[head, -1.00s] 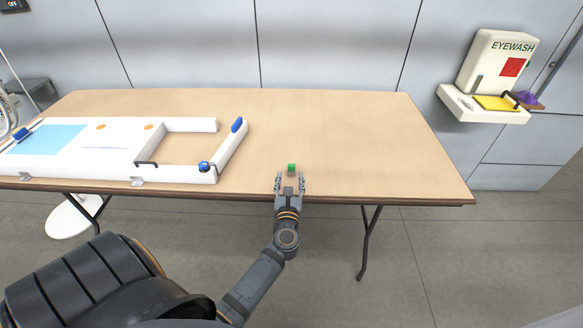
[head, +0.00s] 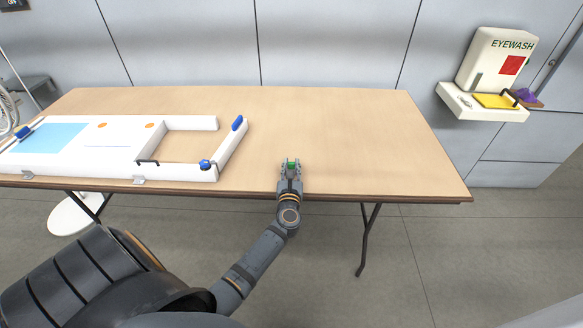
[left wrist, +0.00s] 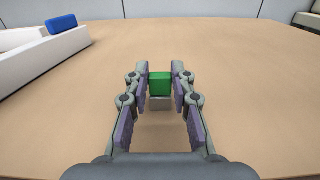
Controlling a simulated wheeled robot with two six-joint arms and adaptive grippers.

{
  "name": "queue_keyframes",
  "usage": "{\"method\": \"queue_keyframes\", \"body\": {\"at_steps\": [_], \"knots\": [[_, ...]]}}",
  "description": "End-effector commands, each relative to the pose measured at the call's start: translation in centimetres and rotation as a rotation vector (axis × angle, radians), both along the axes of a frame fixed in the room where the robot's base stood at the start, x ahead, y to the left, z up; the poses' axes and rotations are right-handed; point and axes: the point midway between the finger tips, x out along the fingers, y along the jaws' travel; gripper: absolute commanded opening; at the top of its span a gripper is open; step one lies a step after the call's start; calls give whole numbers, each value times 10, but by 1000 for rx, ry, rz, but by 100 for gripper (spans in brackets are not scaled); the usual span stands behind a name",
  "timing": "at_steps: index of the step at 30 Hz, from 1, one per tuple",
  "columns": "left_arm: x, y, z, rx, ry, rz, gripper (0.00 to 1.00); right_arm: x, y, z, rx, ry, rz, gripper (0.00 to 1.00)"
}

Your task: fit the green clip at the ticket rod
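The green clip (head: 291,163) is a small green block with a pale grey lower part, near the table's front edge. My left gripper (head: 291,164) reaches over that edge, with one finger on each side of the clip. In the left wrist view the clip (left wrist: 160,86) sits between the fingertips (left wrist: 161,84), which appear to touch its sides. A thin rod (head: 34,126) with a blue piece on it lies at the far left of the white fixture; I cannot tell for sure that this is the ticket rod. My right gripper is not in view.
The wooden table (head: 360,140) is bare on the right. An eyewash unit (head: 490,75) hangs on the wall.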

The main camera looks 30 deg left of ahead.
Motion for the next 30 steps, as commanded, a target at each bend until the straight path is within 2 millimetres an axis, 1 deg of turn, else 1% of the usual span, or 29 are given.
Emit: {"method": "queue_keyframes", "body": {"at_steps": [1,3,9,11,14,18,22,26,30], "knots": [[0,0,0,-1,1,0,10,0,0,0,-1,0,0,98],[0,0,0,-1,1,0,2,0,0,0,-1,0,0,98],[0,0,0,0,0,0,2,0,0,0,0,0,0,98],[0,0,5,0,-1,0,2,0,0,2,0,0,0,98],[0,0,23,-2,-3,0,2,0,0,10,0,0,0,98],[0,0,57,-1,-4,-1,2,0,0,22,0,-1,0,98],[0,0,83,-1,-2,-1,2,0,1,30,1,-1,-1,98],[0,0,97,-1,-2,0,2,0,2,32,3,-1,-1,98],[0,0,100,-1,1,0,2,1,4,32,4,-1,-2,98]]}}
